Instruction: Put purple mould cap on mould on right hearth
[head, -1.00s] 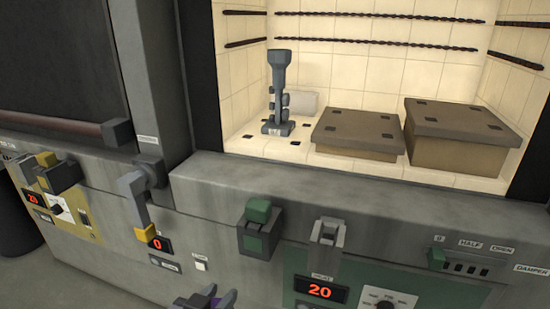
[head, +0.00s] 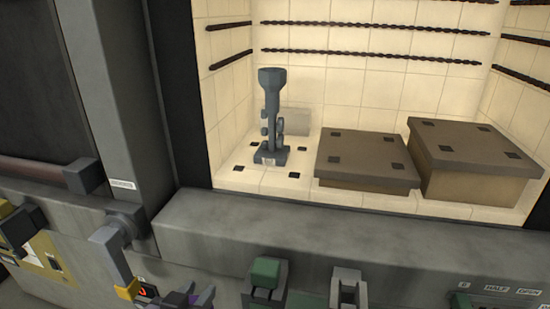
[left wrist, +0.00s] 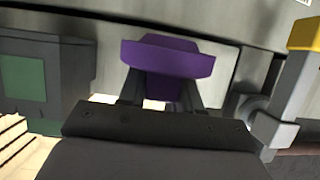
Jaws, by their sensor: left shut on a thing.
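The purple mould cap (left wrist: 168,58) is held between the fingers of my left gripper (left wrist: 160,90), which is shut on it. In the head view my left gripper (head: 184,297) is at the bottom edge, low in front of the furnace's front panel, with a bit of purple between its fingers. The tall grey piece with a flared top (head: 272,115), which looks like the mould, stands upright on the tiled floor of the open right chamber, at its left side. My left gripper is below and in front of it, well apart. My right gripper is not in view.
Two brown blocks, a low one (head: 365,150) and a taller one (head: 475,150), stand right of the grey piece. A grey sill (head: 320,240) runs before the chamber. Dark coils line its walls. A grey lever with a yellow end (head: 115,258) is close left of my gripper.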

